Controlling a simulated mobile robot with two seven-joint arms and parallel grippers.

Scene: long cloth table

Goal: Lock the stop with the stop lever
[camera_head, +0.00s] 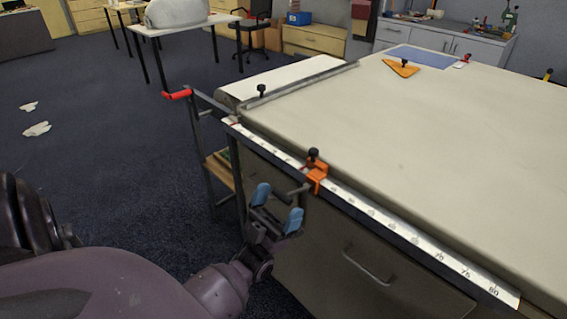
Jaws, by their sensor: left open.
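The stop (317,178) is an orange bracket sitting on the white ruler scale (382,219) along the table's near edge. A dark knob (313,154) stands on top of it. The stop lever (297,190) is a short grey bar sticking out from the stop's front, towards the lower left. My left gripper (277,207) has blue fingertips and is open just in front of the table edge. Its fingertips lie on either side of the lever's outer end; I cannot tell whether they touch it. My right gripper does not show.
The cloth table (430,140) has a drawer with a handle (366,268) below its near edge. A metal rail (300,84) with a black knob crosses its left end. A red-handled lever (177,94) juts out at the left. An orange triangle (401,68) lies at the back.

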